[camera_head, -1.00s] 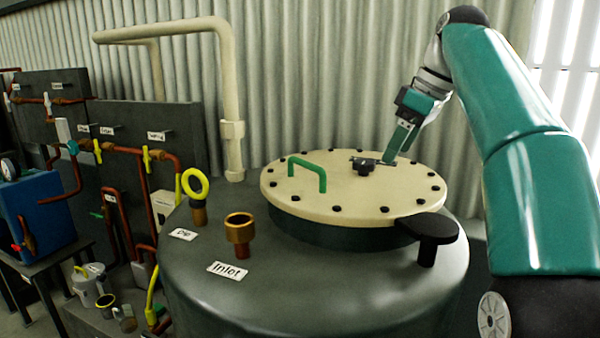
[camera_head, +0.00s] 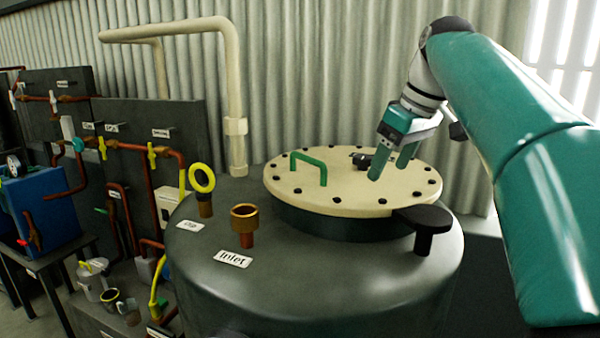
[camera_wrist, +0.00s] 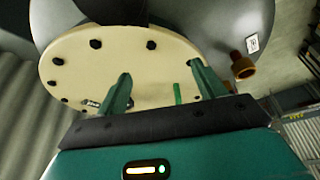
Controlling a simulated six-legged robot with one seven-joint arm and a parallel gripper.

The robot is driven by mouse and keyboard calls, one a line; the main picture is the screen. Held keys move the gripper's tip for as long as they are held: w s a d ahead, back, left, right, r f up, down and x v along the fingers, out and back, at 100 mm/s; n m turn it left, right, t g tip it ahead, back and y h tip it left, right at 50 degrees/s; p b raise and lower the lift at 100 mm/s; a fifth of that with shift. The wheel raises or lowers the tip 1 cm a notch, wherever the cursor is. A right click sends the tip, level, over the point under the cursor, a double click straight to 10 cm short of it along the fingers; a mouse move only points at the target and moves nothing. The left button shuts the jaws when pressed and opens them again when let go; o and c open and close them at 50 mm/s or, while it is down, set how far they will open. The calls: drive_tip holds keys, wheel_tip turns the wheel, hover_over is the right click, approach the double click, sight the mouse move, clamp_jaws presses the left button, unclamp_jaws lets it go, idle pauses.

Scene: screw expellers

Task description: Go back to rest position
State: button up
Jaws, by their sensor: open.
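My gripper (camera_head: 391,176) is open and empty above the cream round lid (camera_head: 340,199) of the grey tank (camera_head: 300,285). Its two green fingers are spread and point down. They appear clear of the lid. In the wrist view my gripper (camera_wrist: 158,85) also shows two separated fingers with nothing between them, and the lid (camera_wrist: 140,65) lies beyond. A dark clamp (camera_head: 362,160) on the far side of the lid is partly hidden behind the fingers.
A green handle (camera_head: 308,168) rises from the lid. A brass inlet (camera_head: 244,219) and a yellow ring (camera_head: 202,179) stand on the left. Pipe panels fill the far left; a corrugated wall is behind.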

drive_tip(key=s+f+m, duration=0.1)
drive_tip(key=s+f, duration=0.3)
drive_tip(key=s+a+f+m+t+h, duration=0.1)
drive_tip(key=s+f+m, duration=0.1)
drive_tip(key=s+f, duration=0.2)
drive_tip(key=s+f+m, duration=0.2)
drive_tip(key=s+f, duration=0.2)
drive_tip(key=shift+s+a+h, duration=0.15)
drive_tip(key=shift+s+h, duration=0.2)
drive_tip(key=shift+h, duration=0.05)
drive_tip(key=s+f+m, duration=0.1)
drive_tip(key=s+f, duration=0.4)
drive_tip(key=f, duration=0.2)
drive_tip(key=s+f+m+t, duration=0.1)
drive_tip(key=s+f+m, duration=0.1)
drive_tip(key=s+f, duration=0.3)
wheel_tip(320, 180, down, 3)
drive_tip(key=shift+s+d+f+h, duration=0.1)
drive_tip(key=shift+s+d+h, duration=0.15)
drive_tip(key=shift+d+h, duration=0.15)
